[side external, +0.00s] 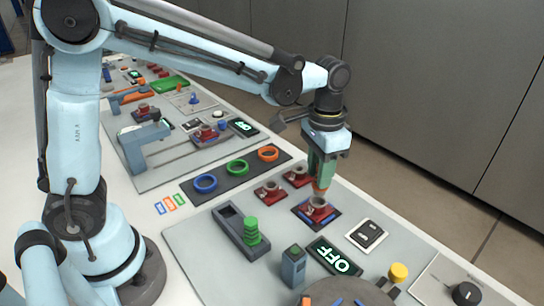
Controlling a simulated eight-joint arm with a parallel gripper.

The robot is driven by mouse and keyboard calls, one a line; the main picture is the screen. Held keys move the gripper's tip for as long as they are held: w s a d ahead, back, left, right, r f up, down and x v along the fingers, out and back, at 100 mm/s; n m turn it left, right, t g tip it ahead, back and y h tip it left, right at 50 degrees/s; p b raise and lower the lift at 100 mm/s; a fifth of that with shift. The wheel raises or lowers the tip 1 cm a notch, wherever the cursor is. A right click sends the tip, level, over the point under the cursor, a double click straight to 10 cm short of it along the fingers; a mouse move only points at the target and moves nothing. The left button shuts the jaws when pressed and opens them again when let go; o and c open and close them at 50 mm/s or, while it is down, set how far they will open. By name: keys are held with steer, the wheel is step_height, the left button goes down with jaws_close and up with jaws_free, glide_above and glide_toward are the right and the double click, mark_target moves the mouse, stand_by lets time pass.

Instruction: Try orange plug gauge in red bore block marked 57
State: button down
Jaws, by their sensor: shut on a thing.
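My gripper (322,172) points straight down and is shut on the orange plug gauge (322,186). The gauge is right above the bore of a red bore block (318,214), which sits on a dark pad. Its lower end is at or just inside the grey bore rim; I cannot tell how deep. Two more red bore blocks stand behind and to the left, one nearer (268,194) and one farther (297,176). The number 57 cannot be read on any block.
A dark grey holder (232,220) with a green stepped piece (252,233) is to the left. In front are an OFF display (335,258), a grey post (293,266) and a round plate (340,290). A switch panel (367,236) is right. A ring tray (222,191) lies behind.

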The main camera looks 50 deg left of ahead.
steer(key=shift+r, duration=1.15)
